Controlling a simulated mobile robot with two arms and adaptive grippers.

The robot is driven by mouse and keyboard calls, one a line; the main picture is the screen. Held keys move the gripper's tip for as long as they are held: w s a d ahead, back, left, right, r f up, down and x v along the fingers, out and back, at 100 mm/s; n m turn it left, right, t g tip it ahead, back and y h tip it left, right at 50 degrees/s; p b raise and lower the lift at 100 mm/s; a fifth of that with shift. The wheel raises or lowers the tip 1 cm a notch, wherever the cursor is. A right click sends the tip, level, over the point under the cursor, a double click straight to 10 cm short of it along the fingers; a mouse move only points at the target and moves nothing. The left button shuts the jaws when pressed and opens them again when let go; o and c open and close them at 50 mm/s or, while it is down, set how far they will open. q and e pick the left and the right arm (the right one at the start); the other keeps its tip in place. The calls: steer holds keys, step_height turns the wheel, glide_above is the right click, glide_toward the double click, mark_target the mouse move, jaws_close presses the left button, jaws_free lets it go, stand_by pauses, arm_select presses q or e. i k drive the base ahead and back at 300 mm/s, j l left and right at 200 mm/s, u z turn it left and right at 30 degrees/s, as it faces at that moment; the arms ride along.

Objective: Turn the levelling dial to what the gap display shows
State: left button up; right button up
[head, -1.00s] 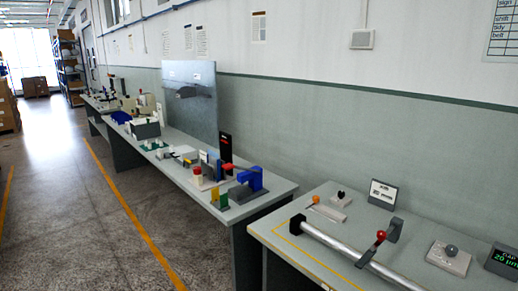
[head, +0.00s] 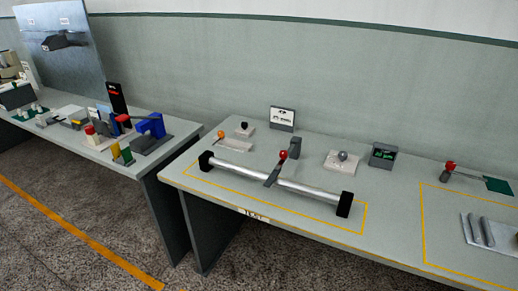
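The gap display (head: 383,154) is a small dark box with green lettering, standing at the back of the near bench; its reading is too small to make out now. Left of it, a round grey knob on a pale plate (head: 341,164) looks like a dial, and its setting cannot be read. A smaller dark knob (head: 244,125) sits on another pale plate further left. I cannot tell for certain which knob is the levelling dial. Neither of my grippers is in view.
A silver bar with black ends (head: 316,188) lies along the bench (head: 230,185) inside a yellow outline, with a red-knobbed lever (head: 283,155) at it. A white sign (head: 282,118) stands behind. Another red-knobbed lever (head: 450,166) is at right. The floor (head: 90,215) in front looks clear.

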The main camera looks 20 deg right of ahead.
mark_target(342, 156)
steer(key=z, duration=1.35)
